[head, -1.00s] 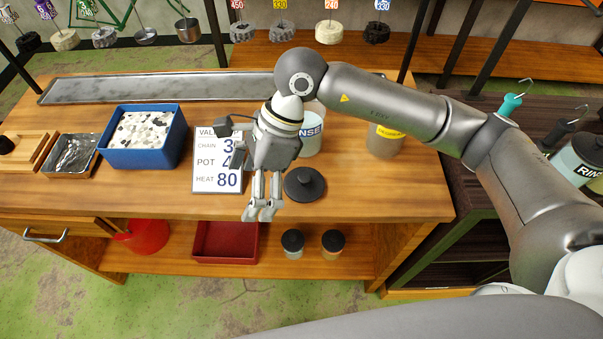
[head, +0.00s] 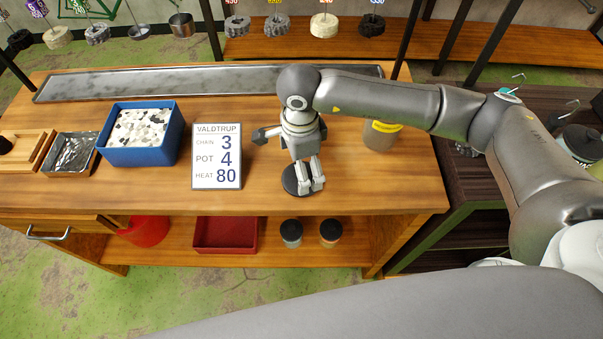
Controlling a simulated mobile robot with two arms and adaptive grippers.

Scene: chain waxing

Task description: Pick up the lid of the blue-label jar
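A round black lid (head: 289,182) lies flat on the wooden table near its front edge, partly hidden by my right gripper. My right gripper (head: 312,188) points down over the lid's right part. Its two fingers show a small gap between them, and I cannot tell whether they touch the lid. The blue-label jar is hidden behind my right wrist. My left gripper is out of view.
A yellow-label jar (head: 382,136) stands right of my gripper. A sign (head: 217,180) and a blue bin (head: 146,155) stand to the left. A long metal tray (head: 180,83) runs along the back. The tabletop (head: 385,185) is clear at the front right.

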